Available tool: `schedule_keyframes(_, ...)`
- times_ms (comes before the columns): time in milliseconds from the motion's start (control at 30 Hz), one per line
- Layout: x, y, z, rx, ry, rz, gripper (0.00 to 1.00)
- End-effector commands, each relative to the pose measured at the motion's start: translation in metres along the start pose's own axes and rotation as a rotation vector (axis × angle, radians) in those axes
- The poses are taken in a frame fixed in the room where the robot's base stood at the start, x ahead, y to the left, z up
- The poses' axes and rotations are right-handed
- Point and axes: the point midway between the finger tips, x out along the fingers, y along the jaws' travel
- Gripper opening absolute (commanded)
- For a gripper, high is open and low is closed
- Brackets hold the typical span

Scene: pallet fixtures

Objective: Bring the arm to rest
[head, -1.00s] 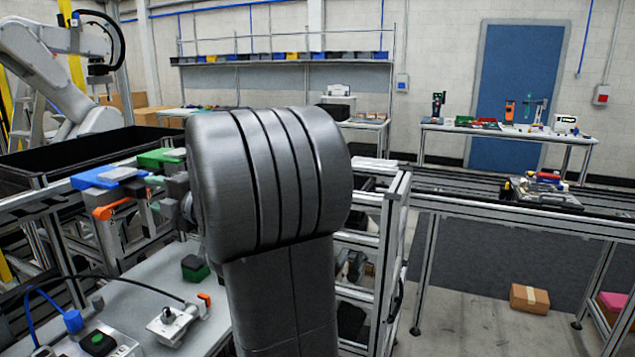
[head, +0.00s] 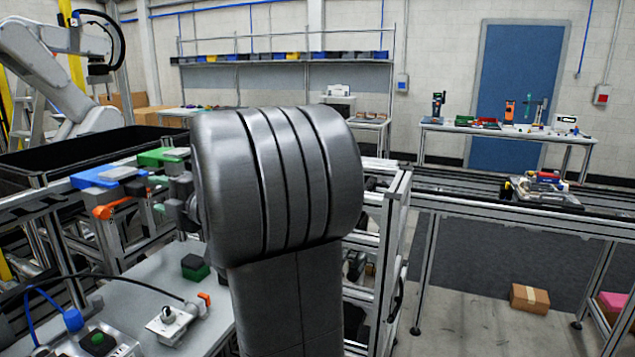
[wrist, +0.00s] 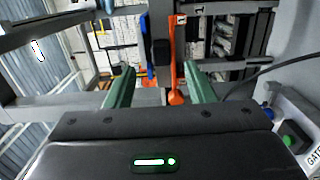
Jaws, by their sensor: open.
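My gripper (wrist: 159,70) shows in the wrist view with two green fingers spread apart. It is open, and nothing is clearly held between the fingers. An orange tool (wrist: 177,62) and a blue and black item stand beyond the fingertips; the exact gap to them cannot be told. In the head view my dark grey arm fills the middle and hides most of the gripper and what lies behind it. An orange item (head: 112,208) shows to the left of the arm there.
A rack with blue (head: 97,178) and green (head: 160,157) items is left of the arm. Below, a bench (head: 150,283) carries a cabled fixture (head: 172,323) and a green-black block (head: 195,267). A conveyor (head: 465,190) runs right. A cardboard box (head: 529,298) lies on the floor.

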Motion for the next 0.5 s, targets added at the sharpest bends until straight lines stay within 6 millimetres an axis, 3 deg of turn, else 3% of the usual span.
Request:
schedule_keyframes(300,0.062,0.003,-0.001,0.001,0.002,-0.001,0.49)
schedule_keyframes(500,0.033,0.005,0.002,0.001,-0.003,-0.002,0.49)
